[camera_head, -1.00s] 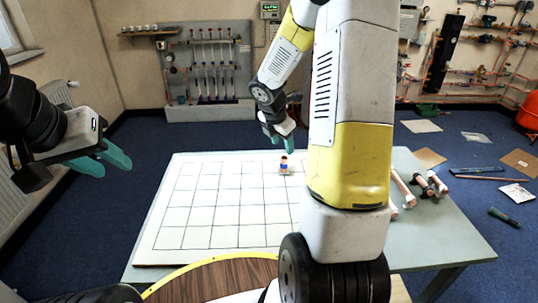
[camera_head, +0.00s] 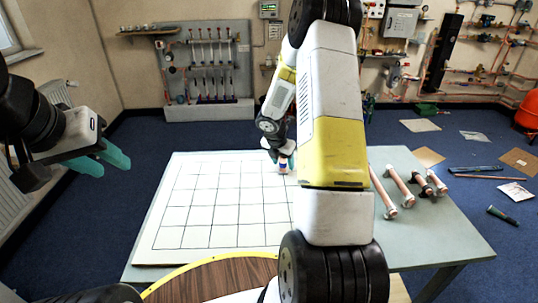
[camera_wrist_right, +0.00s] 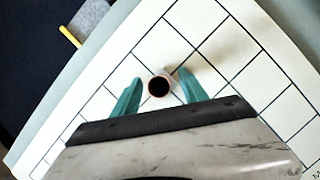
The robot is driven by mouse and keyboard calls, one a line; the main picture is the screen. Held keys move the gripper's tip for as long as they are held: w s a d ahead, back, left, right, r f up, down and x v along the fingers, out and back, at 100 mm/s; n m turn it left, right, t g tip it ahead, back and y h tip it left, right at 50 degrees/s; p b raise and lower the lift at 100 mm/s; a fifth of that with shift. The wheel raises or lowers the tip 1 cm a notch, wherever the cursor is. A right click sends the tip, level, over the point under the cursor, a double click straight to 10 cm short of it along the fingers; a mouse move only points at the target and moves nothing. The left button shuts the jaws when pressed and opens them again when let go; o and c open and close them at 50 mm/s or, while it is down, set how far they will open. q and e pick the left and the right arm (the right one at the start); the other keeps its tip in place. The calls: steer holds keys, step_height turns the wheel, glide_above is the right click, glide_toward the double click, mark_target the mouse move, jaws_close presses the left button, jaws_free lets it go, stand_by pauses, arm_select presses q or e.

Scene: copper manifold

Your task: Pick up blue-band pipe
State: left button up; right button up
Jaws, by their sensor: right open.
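The blue-band pipe (camera_head: 283,167) stands upright on the white gridded board (camera_head: 212,237), near its far right part. In the right wrist view the pipe (camera_wrist_right: 159,86) shows end-on as a dark round opening with a copper rim. My right gripper (camera_wrist_right: 158,92) is open, with one teal finger on each side of the pipe. In the head view my right gripper (camera_head: 282,160) is at the pipe and partly covers it. My left gripper (camera_head: 112,158) hangs empty at the left, away from the board, with its teal fingers apart.
Several copper pipes with fittings (camera_head: 412,184) lie on the right side of the grey table (camera_head: 440,240). My right arm hides part of the board and table. The left part of the board is clear. A round wooden surface (camera_head: 215,278) is at the front.

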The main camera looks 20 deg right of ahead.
steer(key=shift+c, duration=0.2)
jaws_close()
steer(key=shift+r, duration=0.15)
